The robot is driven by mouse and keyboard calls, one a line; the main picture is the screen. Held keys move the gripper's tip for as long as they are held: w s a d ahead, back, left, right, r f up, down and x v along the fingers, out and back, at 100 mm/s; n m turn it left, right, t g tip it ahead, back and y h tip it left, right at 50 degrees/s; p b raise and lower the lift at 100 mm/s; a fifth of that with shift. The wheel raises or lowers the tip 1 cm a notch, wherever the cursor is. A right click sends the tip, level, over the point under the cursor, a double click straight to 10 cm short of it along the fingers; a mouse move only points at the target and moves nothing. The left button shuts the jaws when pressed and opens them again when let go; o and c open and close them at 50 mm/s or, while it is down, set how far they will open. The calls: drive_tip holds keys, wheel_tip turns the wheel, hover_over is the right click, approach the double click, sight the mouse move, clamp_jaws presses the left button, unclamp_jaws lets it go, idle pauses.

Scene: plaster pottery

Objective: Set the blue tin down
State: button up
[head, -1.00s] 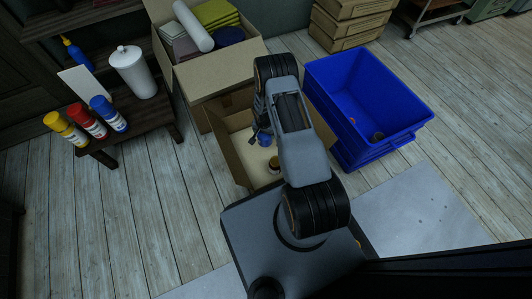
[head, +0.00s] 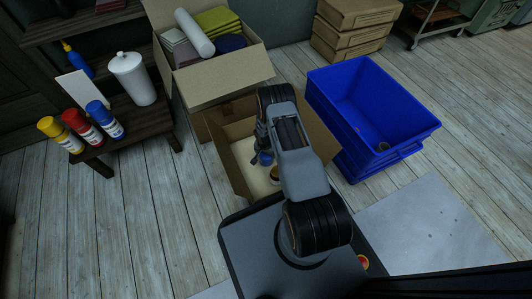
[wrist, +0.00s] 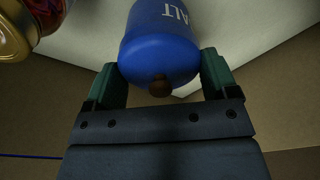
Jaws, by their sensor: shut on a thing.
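The blue tin (wrist: 160,48) has white lettering and a small brown knob at its near end. My gripper (wrist: 160,80) is shut on it, with a green-padded finger on each side. In the head view the tin (head: 265,158) is inside the open cardboard box (head: 233,177), partly hidden by my arm. A pale surface lies behind the tin; I cannot tell whether the tin touches it.
A jar with a gold lid (wrist: 12,32) stands in the same box, close to the tin. A blue crate (head: 390,150) is to the right of the box. A fuller carton (head: 225,78) is behind it. A low table (head: 150,122) with bottles is at left.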

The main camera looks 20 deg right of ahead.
drive_tip(key=shift+f, duration=0.1)
drive_tip(key=o, duration=1.8)
drive_tip(key=shift+c, duration=0.2)
